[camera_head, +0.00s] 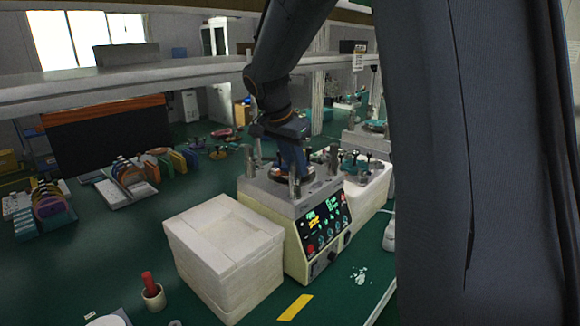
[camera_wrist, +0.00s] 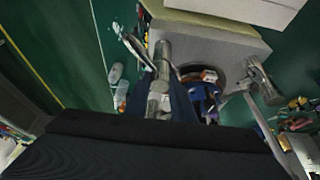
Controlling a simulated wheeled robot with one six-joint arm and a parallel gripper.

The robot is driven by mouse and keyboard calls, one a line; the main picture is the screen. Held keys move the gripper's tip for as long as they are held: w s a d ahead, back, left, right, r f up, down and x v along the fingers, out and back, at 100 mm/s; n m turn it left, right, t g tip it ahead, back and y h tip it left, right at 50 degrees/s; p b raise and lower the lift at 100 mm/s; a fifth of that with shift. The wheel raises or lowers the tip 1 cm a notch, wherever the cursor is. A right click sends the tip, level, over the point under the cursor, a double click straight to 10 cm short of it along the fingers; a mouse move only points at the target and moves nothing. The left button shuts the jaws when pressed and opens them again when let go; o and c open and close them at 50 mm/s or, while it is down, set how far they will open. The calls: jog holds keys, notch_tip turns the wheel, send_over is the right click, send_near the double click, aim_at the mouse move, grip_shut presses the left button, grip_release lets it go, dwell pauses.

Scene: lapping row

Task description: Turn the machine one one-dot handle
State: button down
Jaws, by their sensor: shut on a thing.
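A lapping machine (camera_head: 318,250) with a grey top and a lit front panel stands right of centre in the head view. My gripper (camera_head: 292,168) reaches down from above onto the machine's top, with its blue fingers at a metal post-like handle (camera_head: 295,187). In the wrist view the silver handle (camera_wrist: 161,62) lies between the fingers, and my gripper (camera_wrist: 168,100) is shut on it. A second metal post (camera_wrist: 264,82) stands to the right, beyond a round dark plate (camera_wrist: 202,70). No dot marks can be made out on the handle.
A stack of white blocks (camera_head: 222,245) stands close left of the machine. Another machine (camera_head: 365,180) stands behind it to the right. A white cup with a red handle (camera_head: 151,290) is at the front left.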

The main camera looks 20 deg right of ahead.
jog(key=c, duration=1.5)
grip_release()
jog(key=shift+s+f, duration=0.1)
jog(key=shift+f, duration=0.05)
jog(key=shift+a+r, duration=0.1)
jog(key=shift+r, duration=0.1)
jog(key=b+v, duration=0.2)
jog(key=v, duration=0.5)
jog(key=shift+r, duration=0.25)
